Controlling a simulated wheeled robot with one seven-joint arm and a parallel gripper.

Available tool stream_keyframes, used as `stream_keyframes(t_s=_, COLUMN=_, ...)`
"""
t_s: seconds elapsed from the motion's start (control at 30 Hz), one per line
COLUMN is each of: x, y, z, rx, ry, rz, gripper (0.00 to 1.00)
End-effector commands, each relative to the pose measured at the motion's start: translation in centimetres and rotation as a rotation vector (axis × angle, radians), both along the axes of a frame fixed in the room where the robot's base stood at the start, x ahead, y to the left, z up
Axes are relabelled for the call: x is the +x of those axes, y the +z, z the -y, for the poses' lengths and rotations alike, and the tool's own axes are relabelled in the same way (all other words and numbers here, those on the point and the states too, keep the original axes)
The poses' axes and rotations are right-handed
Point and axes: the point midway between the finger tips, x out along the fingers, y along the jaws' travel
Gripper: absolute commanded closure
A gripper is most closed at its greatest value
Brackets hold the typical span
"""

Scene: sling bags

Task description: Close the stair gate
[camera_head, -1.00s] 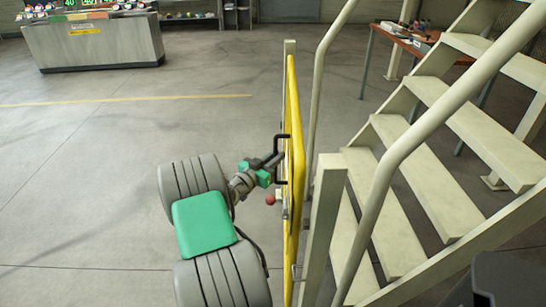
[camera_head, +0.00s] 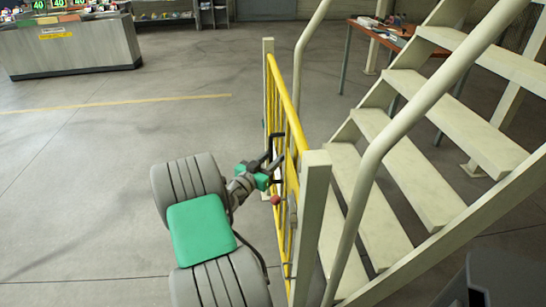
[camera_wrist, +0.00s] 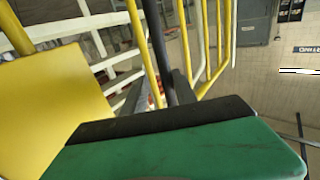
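The yellow barred stair gate (camera_head: 283,100) stands at the foot of the stairs, between a far cream post (camera_head: 268,48) and a near cream post (camera_head: 314,180). It is close to in line with the posts; I cannot tell whether its end touches the near post. My gripper (camera_head: 272,168) is at the gate's left face, by a black handle (camera_head: 277,140). A red knob (camera_head: 276,200) is just below. The wrist view shows a dark upright bar (camera_wrist: 158,45) beyond my green-and-black gripper body, with yellow gate bars (camera_wrist: 205,45) around it.
Cream stairs (camera_head: 400,150) with a thick handrail (camera_head: 400,120) rise to the right. A table (camera_head: 395,32) with small items stands behind them. A grey counter (camera_head: 70,48) is at the far left. The floor left of the gate is clear.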

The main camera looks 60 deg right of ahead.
Motion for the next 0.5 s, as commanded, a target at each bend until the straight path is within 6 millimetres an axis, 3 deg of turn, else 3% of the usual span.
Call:
stream_keyframes(t_s=0.23, x=1.3, y=-0.2, z=-5.3, rx=0.002, ry=0.012, rz=-0.005, gripper=0.64)
stream_keyframes(t_s=0.5, x=1.3, y=-0.2, z=-6.4, rx=0.001, ry=0.009, rz=-0.004, gripper=0.64)
